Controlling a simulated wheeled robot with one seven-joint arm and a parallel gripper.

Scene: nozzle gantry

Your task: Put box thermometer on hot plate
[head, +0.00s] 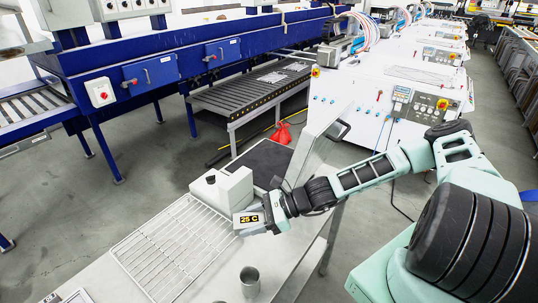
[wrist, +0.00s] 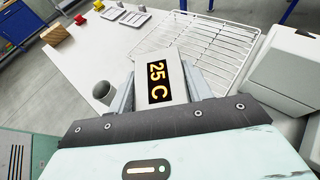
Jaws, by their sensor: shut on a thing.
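The box thermometer (head: 249,219) is a small pale box with a dark display reading 25 C in amber. My gripper (head: 270,212) is shut on it and holds it over the near right side of the wire rack. The wrist view shows the thermometer (wrist: 158,80) between the two fingers of the gripper (wrist: 160,92). In the head view a dark flat plate (head: 265,159) lies behind the gripper, beside a raised pale panel; it may be the hot plate, but I cannot be sure.
A wire rack (head: 165,250) lies on the pale bench (head: 120,287). A white box with a black knob (head: 211,180) stands behind the rack. A grey cup (head: 249,282) stands near the front.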

